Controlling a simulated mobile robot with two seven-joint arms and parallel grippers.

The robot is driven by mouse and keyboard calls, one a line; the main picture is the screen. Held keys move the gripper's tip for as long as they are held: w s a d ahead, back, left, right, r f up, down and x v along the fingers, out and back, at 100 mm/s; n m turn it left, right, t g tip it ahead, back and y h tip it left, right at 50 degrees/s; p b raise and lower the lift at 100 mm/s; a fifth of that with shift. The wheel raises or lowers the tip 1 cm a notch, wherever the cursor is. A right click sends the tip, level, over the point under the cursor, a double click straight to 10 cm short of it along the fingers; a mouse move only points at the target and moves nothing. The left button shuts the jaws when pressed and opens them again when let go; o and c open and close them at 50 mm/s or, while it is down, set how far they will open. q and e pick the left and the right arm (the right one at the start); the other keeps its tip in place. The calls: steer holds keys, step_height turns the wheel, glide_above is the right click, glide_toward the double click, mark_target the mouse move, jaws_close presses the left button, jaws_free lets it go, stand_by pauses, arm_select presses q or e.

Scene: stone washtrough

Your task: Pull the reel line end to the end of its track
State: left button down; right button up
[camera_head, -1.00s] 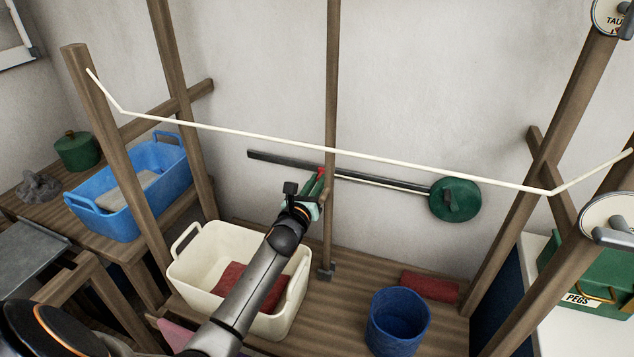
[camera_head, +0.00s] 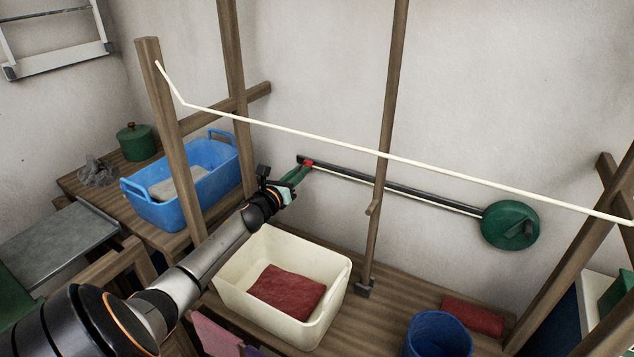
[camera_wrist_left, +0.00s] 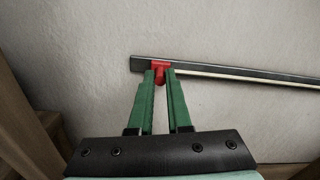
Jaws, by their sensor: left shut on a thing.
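The reel line end is a small red piece (camera_head: 308,164) on the dark wall track (camera_head: 400,189), close to the track's left tip. In the left wrist view the red line end (camera_wrist_left: 160,70) sits between the green fingertips, just right of the track's left tip (camera_wrist_left: 136,63). My left gripper (camera_head: 304,168) is shut on it. A pale line runs from the red piece along the track to the round green reel (camera_head: 510,225) at the right. My right gripper is not in view.
A white clothesline (camera_head: 300,135) crosses in front of the wall between wooden posts. A brown post (camera_head: 390,100) stands before the track. Below are a cream basket (camera_head: 335,300) with red cloth, a blue bucket (camera_head: 438,335) and a blue basket (camera_head: 160,212).

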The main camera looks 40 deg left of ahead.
arm_select(q)
steer(key=shift+s+a, duration=0.15)
steer(key=shift+a, duration=0.4)
steer(key=c, duration=0.8)
jaws_free()
steer(key=shift+c, duration=0.2)
steer(key=shift+s, duration=0.1)
steer(key=v, duration=1.2)
steer(key=shift+s+p, duration=0.2)
steer(key=shift+p, duration=0.1)
